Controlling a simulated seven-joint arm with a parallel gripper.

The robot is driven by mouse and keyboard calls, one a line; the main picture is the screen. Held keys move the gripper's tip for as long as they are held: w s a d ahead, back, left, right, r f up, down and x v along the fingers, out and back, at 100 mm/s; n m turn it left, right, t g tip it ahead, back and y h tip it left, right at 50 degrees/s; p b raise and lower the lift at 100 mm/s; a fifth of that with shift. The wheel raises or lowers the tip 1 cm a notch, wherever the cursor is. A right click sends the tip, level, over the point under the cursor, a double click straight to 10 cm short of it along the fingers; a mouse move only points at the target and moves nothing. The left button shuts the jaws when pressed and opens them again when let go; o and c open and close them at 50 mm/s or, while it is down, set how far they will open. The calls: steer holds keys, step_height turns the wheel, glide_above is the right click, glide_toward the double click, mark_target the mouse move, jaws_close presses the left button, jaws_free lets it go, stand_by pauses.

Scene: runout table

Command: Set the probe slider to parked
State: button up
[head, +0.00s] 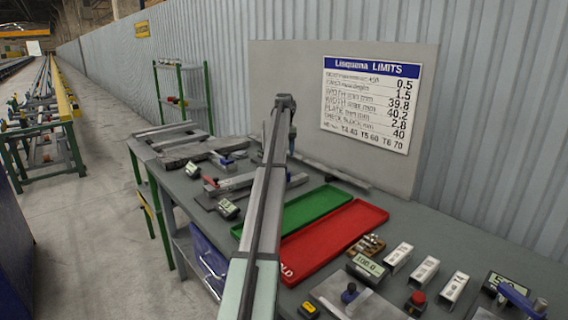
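I cannot tell for certain which fixture carries the probe slider. One candidate is the grey plate (372,308) with a blue knob (349,293) at the front of the bench, beside a display reading about 100.0 (366,268). Another is the long grey fixture (262,190) with a small display (228,209) left of the trays. A blue knob (227,161) also stands farther back. No parked marking is legible. My arm rises from the bottom middle over the bench and bends at a joint near the board. My gripper is hidden or not distinguishable beyond that bend.
A green tray (310,208) and a red tray (345,228) lie mid-bench. Several white blocks (425,269), a red button (417,300) and a blue-armed device (517,298) with a display stand at right. The limits board (368,104) is behind. Bare bench (450,232) shows at back right.

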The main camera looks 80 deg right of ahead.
steer(key=shift+f, duration=2.8)
steer(key=shift+c, duration=0.2)
jaws_close()
